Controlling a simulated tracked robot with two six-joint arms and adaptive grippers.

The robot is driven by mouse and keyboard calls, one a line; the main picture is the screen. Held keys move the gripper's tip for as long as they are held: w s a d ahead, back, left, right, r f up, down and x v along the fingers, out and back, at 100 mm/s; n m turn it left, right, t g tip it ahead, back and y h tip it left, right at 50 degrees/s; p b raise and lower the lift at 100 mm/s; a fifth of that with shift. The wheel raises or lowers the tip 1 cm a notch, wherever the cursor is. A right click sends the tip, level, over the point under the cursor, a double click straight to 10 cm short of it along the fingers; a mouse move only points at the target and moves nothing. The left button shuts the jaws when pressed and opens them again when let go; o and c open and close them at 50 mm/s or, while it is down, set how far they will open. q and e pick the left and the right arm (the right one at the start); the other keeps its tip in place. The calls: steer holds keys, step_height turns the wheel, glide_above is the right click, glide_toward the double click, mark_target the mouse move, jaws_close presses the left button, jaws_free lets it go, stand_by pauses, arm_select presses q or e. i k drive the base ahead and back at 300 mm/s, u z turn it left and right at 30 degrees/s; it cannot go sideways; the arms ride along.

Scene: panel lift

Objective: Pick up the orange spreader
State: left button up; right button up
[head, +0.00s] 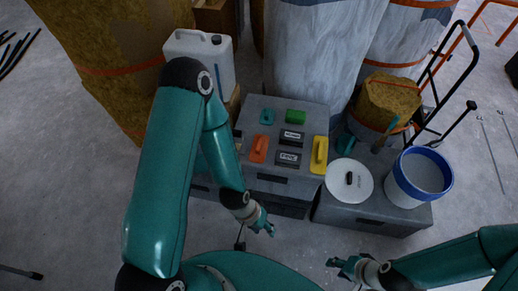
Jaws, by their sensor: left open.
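The orange spreader (259,148) lies on top of a grey box, at the left of its front part. It is small, flat and in full view. My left gripper (270,230) is open and empty in front of the box, nearer to me than the spreader and apart from it. My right gripper (331,264) is in front of the boxes, farther right and well away from the spreader; its fingers are too small to tell whether they are open or shut.
The grey box (256,183) also bears a yellow tool (319,154), a green block (295,116), a teal tool (267,116) and two dark labelled blocks (288,159). A white lid (349,180) and a white bucket (418,178) stand to the right. A white canister (201,58) stands behind left.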

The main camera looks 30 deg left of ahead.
mark_target(257, 154)
steer(key=u, duration=0.05)
steer(key=i, duration=0.9)
steer(key=z, duration=0.1)
